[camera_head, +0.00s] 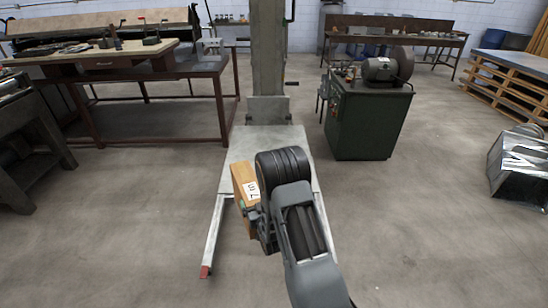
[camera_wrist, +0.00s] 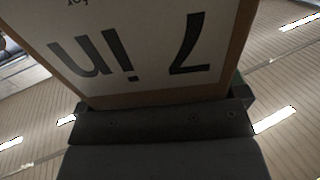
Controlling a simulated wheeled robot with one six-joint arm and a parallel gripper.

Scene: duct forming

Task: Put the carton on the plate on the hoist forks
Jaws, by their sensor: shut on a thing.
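The carton (camera_head: 242,183) is brown with a white label and dark print. My gripper (camera_head: 250,212) is shut on it and holds it over the left part of the hoist's plate (camera_head: 238,148). In the wrist view the carton (camera_wrist: 150,50) fills the upper middle, its label reading "7 in" upside down, close above the gripper (camera_wrist: 160,125). The hoist has a grey upright mast (camera_head: 268,60) and two pale fork legs (camera_head: 214,235) reaching toward me. My arm hides much of the plate and the right leg. I cannot tell whether the carton touches the plate.
A green cabinet (camera_head: 362,125) with a grinder on top stands right of the hoist. A workbench (camera_head: 95,60) with tools is at the left. A shiny metal duct (camera_head: 515,165) lies on the floor at the far right. Floor on both sides of the hoist is clear.

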